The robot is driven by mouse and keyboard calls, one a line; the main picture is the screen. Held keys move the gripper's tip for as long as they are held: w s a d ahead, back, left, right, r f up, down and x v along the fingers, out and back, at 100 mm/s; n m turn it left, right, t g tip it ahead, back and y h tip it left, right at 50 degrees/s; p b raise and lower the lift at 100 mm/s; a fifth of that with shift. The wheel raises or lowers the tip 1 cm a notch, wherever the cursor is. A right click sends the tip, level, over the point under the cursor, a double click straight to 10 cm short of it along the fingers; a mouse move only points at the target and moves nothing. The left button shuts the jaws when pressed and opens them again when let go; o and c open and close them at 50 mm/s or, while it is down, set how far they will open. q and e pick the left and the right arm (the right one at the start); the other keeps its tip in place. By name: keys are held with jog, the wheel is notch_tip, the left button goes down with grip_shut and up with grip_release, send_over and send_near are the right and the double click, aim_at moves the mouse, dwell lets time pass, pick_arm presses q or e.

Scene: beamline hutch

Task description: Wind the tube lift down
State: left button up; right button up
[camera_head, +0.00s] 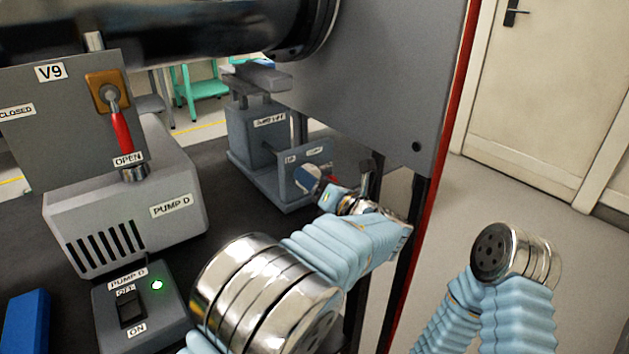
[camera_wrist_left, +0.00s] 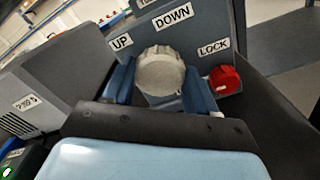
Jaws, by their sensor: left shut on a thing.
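The tube lift (camera_head: 248,138) is a grey stand under the large dark tube. In the left wrist view, its front plate carries a pale ribbed round knob (camera_wrist_left: 160,72) under the labels UP and DOWN. A smaller red knob (camera_wrist_left: 224,79) sits beside it under the label LOCK. My left gripper (camera_head: 313,180) is at the front of the lift. Its two blue fingers are on either side of the pale knob and shut on it. The gripper partly hides the knob in the head view. My right arm's joint shows at the right, but its gripper is out of view.
The dark tube (camera_head: 170,30) runs overhead into a large grey panel (camera_head: 370,70). Pump D (camera_head: 130,210) and its switch box (camera_head: 140,310), with a green light, stand at left. The V9 valve's red handle (camera_head: 121,130) points down at OPEN. Open floor lies at right.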

pick_arm(q)
jog(key=shift+f+m, duration=0.15)
jog(key=shift+m, duration=0.95)
jog(key=o, duration=1)
jog(key=shift+o, duration=0.2)
jog(key=shift+s, duration=0.1)
